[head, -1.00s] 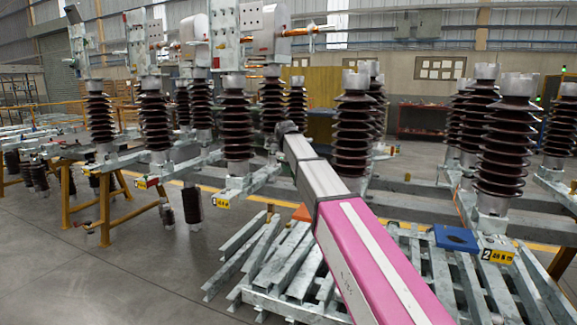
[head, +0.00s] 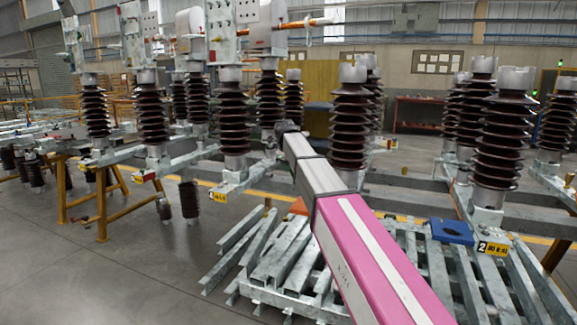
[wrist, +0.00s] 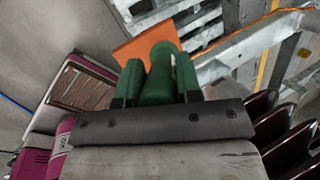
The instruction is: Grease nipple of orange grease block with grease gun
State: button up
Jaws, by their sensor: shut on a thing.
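In the wrist view my gripper (wrist: 158,82) has its two green fingers closed on a dark green rounded body, which looks like the grease gun (wrist: 162,62). The orange grease block (wrist: 140,46) is just beyond the gun's far end and overlaps it in this view. I cannot tell whether they touch. The nipple is not visible. In the head view a small orange patch (head: 299,207), probably the same block, shows beside my arm above the steel beams. My gripper and the gun are hidden there.
A blue block (head: 452,232) sits on the steel frame at right, beside a yellow "2" tag (head: 493,247). Tall brown ribbed insulators (head: 350,130) stand around my arm. Stacked galvanized beams (head: 270,260) lie below it. The floor (head: 130,275) at left is clear.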

jog(key=shift+w+d+f, duration=0.15)
jog(key=shift+d+f, duration=0.15)
jog(key=shift+f, duration=0.35)
jog(key=shift+w+d+f, duration=0.1)
jog(key=shift+d+f, duration=0.15)
jog(key=shift+f, duration=0.35)
dwell(1.2)
jog(key=shift+r, duration=0.15)
jog(key=shift+s+a+r, duration=0.15)
jog(key=shift+a+r, duration=0.15)
jog(key=shift+r, duration=0.4)
jog(key=shift+s+a+r, duration=0.1)
jog(key=shift+a+r, duration=0.25)
jog(key=shift+r, duration=0.4)
jog(key=shift+s+a+r, duration=0.15)
jog(key=shift+a+r, duration=0.15)
jog(key=shift+r, duration=0.4)
jog(key=r, duration=0.1)
jog(key=a+r, duration=0.1)
jog(key=r, duration=0.1)
jog(key=s+a+r, duration=0.1)
jog(key=shift+r, duration=0.3)
jog(key=shift+s+f, duration=0.1)
